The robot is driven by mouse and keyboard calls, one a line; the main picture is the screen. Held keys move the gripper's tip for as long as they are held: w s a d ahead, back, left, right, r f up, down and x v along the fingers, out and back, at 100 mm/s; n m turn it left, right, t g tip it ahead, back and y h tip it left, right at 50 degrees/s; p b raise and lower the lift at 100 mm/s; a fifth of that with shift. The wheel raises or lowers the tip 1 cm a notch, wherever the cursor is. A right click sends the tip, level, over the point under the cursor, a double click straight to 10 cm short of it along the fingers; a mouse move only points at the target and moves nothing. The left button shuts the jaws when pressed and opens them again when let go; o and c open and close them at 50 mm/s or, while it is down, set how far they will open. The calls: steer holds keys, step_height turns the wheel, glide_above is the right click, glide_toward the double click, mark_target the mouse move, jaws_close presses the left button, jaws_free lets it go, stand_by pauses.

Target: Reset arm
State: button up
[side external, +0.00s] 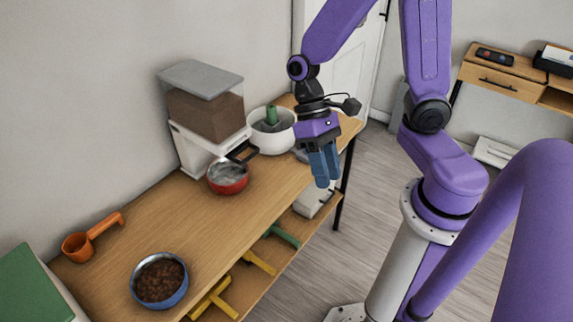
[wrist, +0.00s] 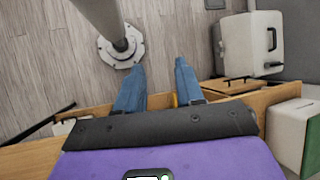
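My gripper (side external: 324,180) has a purple body and blue fingers. In the side view it hangs pointing down near the front edge of the wooden table (side external: 222,222), toward its far end. It is above the table and touches nothing that I can see. In the wrist view my gripper (wrist: 161,68) shows its two blue fingers spread apart with nothing between them. Past them are the floor and my own base.
On the table are an orange scoop (side external: 90,240), a blue bowl of brown pellets (side external: 159,280), a red pan (side external: 228,178), a white dispenser (side external: 206,112) and a white pot (side external: 271,131). A lower shelf (side external: 268,277) holds yellow and green items. Floor (side external: 345,237) beside my base is clear.

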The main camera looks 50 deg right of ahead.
steer(key=s+d+r+n+t+h, duration=0.2)
steer(key=s+r+n+t, duration=0.3)
steer(key=n, duration=0.6)
steer(key=shift+s+d+r+n+t+h, duration=0.3)
steer(key=shift+d+n+t, duration=0.1)
steer(key=shift+d+t, duration=0.15)
